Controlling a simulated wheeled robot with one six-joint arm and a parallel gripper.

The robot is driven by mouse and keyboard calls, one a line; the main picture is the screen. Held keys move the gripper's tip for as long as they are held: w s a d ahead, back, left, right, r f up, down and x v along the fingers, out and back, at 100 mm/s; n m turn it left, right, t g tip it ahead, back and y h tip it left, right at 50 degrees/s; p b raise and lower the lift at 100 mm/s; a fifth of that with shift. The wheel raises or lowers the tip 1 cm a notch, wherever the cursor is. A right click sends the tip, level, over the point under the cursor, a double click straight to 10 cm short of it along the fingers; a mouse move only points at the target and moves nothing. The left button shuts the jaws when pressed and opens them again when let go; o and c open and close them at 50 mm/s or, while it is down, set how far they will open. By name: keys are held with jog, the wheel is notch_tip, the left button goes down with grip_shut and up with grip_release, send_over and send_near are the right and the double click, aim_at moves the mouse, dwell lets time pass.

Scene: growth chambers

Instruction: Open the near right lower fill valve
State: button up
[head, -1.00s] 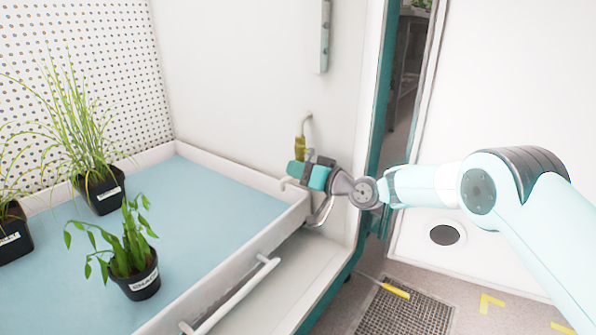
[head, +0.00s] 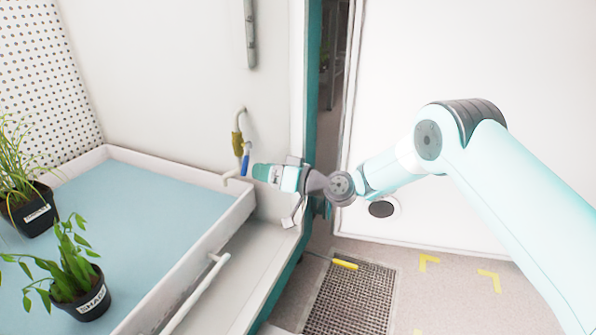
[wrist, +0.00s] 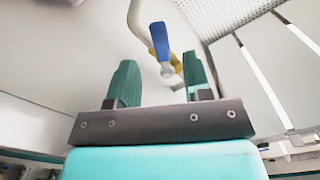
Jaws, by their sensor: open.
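The fill valve shows as a blue lever handle (head: 245,160) below a brass-yellow body (head: 237,143) on a bent pipe at the chamber's back wall, by the tray corner. In the wrist view the blue handle (wrist: 160,42) lies beyond and between the fingertips, with the yellow body (wrist: 176,62) partly behind it. My gripper (head: 262,172) is just right of the handle in the head view. In the wrist view my gripper (wrist: 160,82) has its two green fingers spread wide, with nothing between the pads. I see no contact with the handle.
A blue-floored tray with a white rim (head: 215,238) holds potted plants, including a leafy one (head: 75,280). A white rail (head: 195,292) runs along its front. The teal door frame (head: 312,100) is close to my wrist. A yellow-handled tool (head: 345,264) lies by the floor grate (head: 352,300).

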jog(key=p+v, duration=0.3)
jog(key=v, duration=0.6)
jog(key=shift+d, duration=0.3)
jog(key=shift+s+f, duration=0.1)
jog(key=shift+f, duration=0.05)
jog(key=shift+c, duration=0.3)
